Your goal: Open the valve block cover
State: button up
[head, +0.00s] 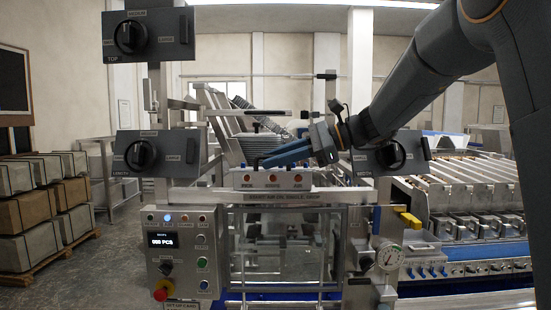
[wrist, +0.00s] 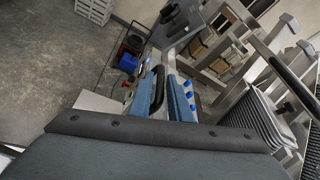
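The valve block (head: 271,180) is a grey box with three orange-red dots and small labels on its front. It sits on the machine's cross rail in the head view. My gripper (head: 268,160) reaches in from the right, with its blue fingers just above the block's top. In the wrist view a black bar handle (wrist: 158,90) runs between the two blue fingers of my gripper (wrist: 162,82). Whether the fingers press on it I cannot tell. Several blue knobs (wrist: 191,98) show beside the right finger. The cover's edges are mostly hidden by the fingers.
A stack of trays (head: 258,140) stands right behind the block. A dial panel (head: 157,152) is to the left. A control box (head: 183,252) with a red stop knob and a clear guard (head: 287,245) are below.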

jog(key=b+v, duration=0.3)
jog(key=v, duration=0.4)
jog(key=shift+s+d+r, duration=0.1)
jog(key=shift+d+r, duration=0.05)
jog(key=shift+d, duration=0.2)
jog(key=shift+s, duration=0.1)
